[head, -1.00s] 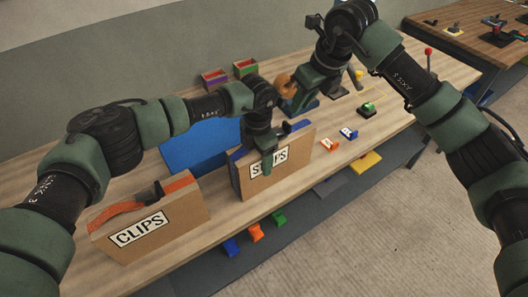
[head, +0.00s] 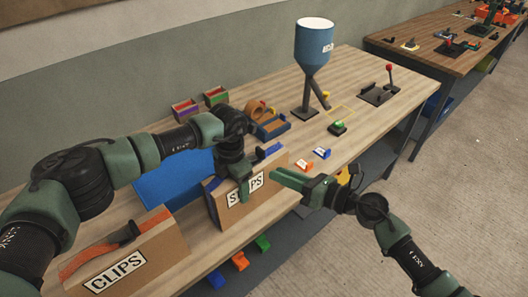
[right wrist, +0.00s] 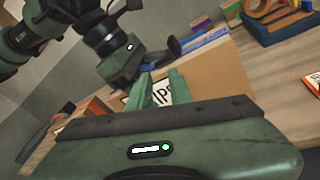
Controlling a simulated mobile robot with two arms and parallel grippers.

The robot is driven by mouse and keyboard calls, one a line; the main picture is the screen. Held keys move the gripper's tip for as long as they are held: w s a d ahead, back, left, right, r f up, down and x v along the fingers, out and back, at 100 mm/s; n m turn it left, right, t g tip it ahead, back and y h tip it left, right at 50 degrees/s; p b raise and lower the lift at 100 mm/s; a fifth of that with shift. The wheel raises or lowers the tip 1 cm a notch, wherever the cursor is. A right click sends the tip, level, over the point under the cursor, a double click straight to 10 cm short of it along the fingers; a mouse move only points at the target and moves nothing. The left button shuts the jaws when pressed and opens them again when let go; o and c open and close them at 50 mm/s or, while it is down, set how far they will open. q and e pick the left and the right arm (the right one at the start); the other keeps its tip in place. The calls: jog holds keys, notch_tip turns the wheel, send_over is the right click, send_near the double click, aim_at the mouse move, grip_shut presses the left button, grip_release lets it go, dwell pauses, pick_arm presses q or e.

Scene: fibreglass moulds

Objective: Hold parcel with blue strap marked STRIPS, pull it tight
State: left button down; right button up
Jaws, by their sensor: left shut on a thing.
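The brown parcel marked STRIPS (head: 268,195) stands upright on the bench, with a blue strap (head: 270,150) and a dark piece over its top. My left gripper (head: 243,188) is shut on this parcel from above; one finger lies over the front face and hides part of the label. The parcel also shows in the right wrist view (right wrist: 215,85), with the end of its label visible. My right gripper (head: 278,174) points at the parcel's right front side, close to it; touching cannot be told. In the right wrist view its fingers (right wrist: 160,88) stand apart, with the label seen between them.
A parcel marked CLIPS (head: 150,265) with an orange strap stands at the front left. A blue panel (head: 165,180) is behind. A tape dispenser (head: 270,125), small orange (head: 322,153) and blue pieces, and a blue hopper (head: 314,45) stand farther right. Coloured clips lie below the bench edge.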

aim_at(264, 152)
jog(key=w+a+t, duration=0.1)
jog(key=w, duration=0.1)
jog(key=w+a+r+n+t+h, duration=0.1)
jog(key=w+a+t, duration=0.1)
jog(key=w, duration=0.1)
jog(key=w+a+t+h, duration=0.1)
jog(key=w, duration=0.1)
jog(key=shift+w+a+r+n, duration=0.15)
jog(key=shift+w+n, duration=0.2)
jog(key=shift+n, duration=0.05)
dwell(0.3)
grip_shut()
dwell(1.4)
